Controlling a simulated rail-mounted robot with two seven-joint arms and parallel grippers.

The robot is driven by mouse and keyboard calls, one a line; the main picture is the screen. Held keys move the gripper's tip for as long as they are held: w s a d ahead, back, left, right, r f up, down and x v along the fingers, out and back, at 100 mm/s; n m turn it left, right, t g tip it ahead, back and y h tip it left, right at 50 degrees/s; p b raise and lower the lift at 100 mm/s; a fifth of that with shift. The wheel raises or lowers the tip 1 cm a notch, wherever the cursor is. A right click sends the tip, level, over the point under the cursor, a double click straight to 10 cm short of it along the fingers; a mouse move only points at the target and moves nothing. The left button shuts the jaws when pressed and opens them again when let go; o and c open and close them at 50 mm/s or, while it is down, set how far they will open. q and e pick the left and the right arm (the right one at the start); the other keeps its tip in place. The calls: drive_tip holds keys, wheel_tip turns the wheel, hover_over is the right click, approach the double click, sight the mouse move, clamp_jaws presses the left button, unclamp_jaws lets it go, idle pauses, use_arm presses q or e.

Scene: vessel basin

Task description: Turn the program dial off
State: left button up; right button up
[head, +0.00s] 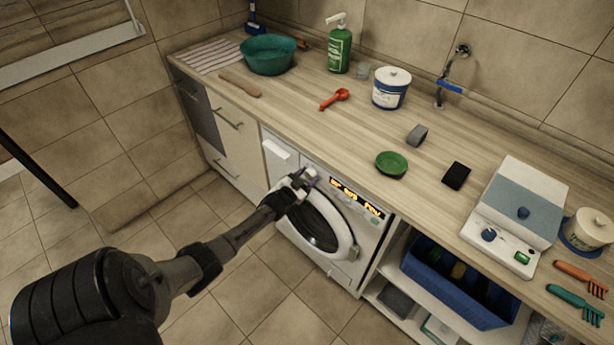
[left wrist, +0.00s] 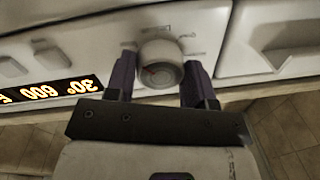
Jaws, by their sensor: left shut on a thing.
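The program dial (left wrist: 161,60) is a round white knob with a small red mark on its face, on the washing machine's front panel. The washing machine (head: 347,263) stands under the counter with its round door closed. My left gripper (head: 304,180) reaches the panel at its left part, and hides most of the dial in the head view. In the left wrist view my left gripper (left wrist: 160,78) has its two purple fingers on either side of the dial and is shut on it. The lit display (left wrist: 48,90) shows 30° and 600, upside down there. My right gripper is not in view.
The detergent drawer (head: 279,154) is left of the dial. The wooden counter (head: 300,113) above holds a green bowl (head: 268,56), a green dish (head: 391,164) and a red scoop (head: 335,99). A blue crate (head: 455,286) sits on the shelf to the right.

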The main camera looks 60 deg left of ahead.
use_arm(q)
drive_tip(key=n, duration=0.3)
drive_tip(key=shift+r+n, duration=0.1)
drive_tip(key=shift+n, duration=0.3)
drive_tip(key=n, duration=0.3)
drive_tip(key=shift+p, duration=0.3)
drive_tip(key=n, duration=0.4)
drive_tip(key=shift+b, duration=0.3)
drive_tip(key=n+b, duration=0.1)
drive_tip(key=n, duration=0.2)
drive_tip(key=shift+g+h, duration=0.3)
drive_tip(key=shift+h, duration=0.1)
drive_tip(key=n+b, duration=0.1)
drive_tip(key=n, duration=0.2)
drive_tip(key=shift+n+b, duration=0.3)
drive_tip(key=shift+b, duration=0.1)
drive_tip(key=n+b, duration=0.2)
drive_tip(key=n, duration=0.1)
drive_tip(key=shift+n+h, duration=0.3)
drive_tip(key=shift+h, duration=0.1)
drive_tip(key=n+b, duration=0.2)
drive_tip(key=n, duration=0.1)
drive_tip(key=shift+b, duration=0.4)
drive_tip(key=shift+n+b, duration=1)
drive_tip(key=shift+n, duration=0.4)
drive_tip(key=shift+h, duration=0.3)
